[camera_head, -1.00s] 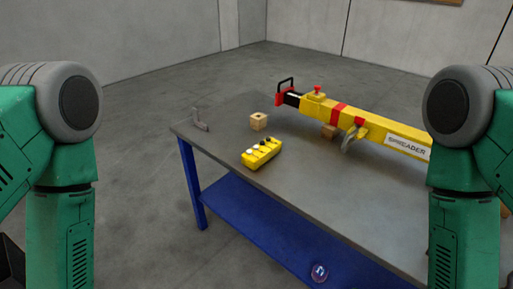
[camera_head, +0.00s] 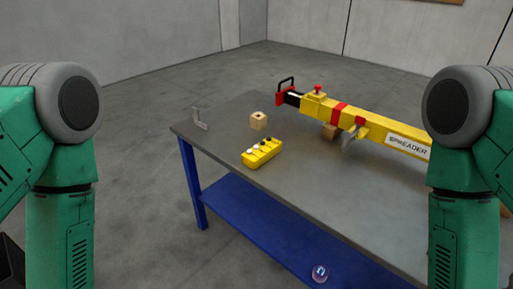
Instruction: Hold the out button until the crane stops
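A yellow control box (camera_head: 262,155) lies on the grey table top (camera_head: 300,185), with a row of white and dark buttons on its upper face. Which of them is the out button cannot be read at this size. A long yellow crane spreader (camera_head: 370,127) marked "SPREADER" lies behind it to the right, with red bands, a red-and-black end with a handle, and a grey hook. Its right end is hidden behind my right arm. My green arms stand at the left and right edges; neither gripper is in view, and nothing of mine touches the control box.
A small wooden block (camera_head: 258,120) and a grey bracket (camera_head: 199,119) sit at the table's far left. Another wooden block (camera_head: 329,131) is under the spreader. A blue shelf (camera_head: 270,220) runs below the table top, with a small round object (camera_head: 320,272) near its front.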

